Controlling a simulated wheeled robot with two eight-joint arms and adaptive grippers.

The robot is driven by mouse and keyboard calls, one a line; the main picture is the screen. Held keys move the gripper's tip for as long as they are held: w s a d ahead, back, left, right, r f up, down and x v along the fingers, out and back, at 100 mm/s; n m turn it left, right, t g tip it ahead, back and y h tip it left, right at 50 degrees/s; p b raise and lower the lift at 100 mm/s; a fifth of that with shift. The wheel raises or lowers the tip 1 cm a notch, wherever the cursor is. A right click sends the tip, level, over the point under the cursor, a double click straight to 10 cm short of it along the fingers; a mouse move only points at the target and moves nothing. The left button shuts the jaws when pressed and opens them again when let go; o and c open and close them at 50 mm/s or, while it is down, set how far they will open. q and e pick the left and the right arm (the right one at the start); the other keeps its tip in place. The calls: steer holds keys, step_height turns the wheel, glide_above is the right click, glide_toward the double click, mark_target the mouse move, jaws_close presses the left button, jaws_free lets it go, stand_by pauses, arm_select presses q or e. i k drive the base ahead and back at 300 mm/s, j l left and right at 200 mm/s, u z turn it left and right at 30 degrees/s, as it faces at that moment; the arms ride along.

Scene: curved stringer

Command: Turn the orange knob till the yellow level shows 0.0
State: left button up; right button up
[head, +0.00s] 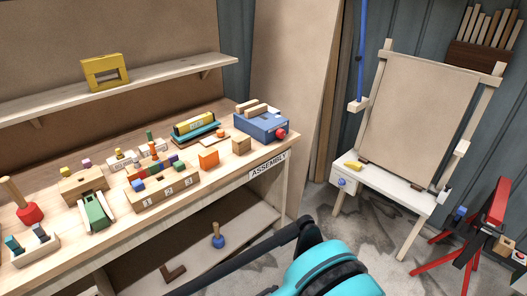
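A yellow level (195,122) lies on a teal base (196,136) toward the back right of the wooden workbench. It is too small here to read any value. A small orange spot at the right end of the teal base (221,126) looks like the orange knob, but its shape is unclear. Neither of my grippers is in view. A teal and black part of my own body fills the bottom middle and hides some of the floor.
The workbench (262,160) holds several wooden toys, an orange block (208,158) and a blue box (262,126) with a red knob. A shelf (150,78) hangs above with a yellow frame (105,72). An easel (415,115) and red stand (487,225) are at right.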

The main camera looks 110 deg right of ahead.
mark_target(220, 133)
steer(key=z, duration=3.55)
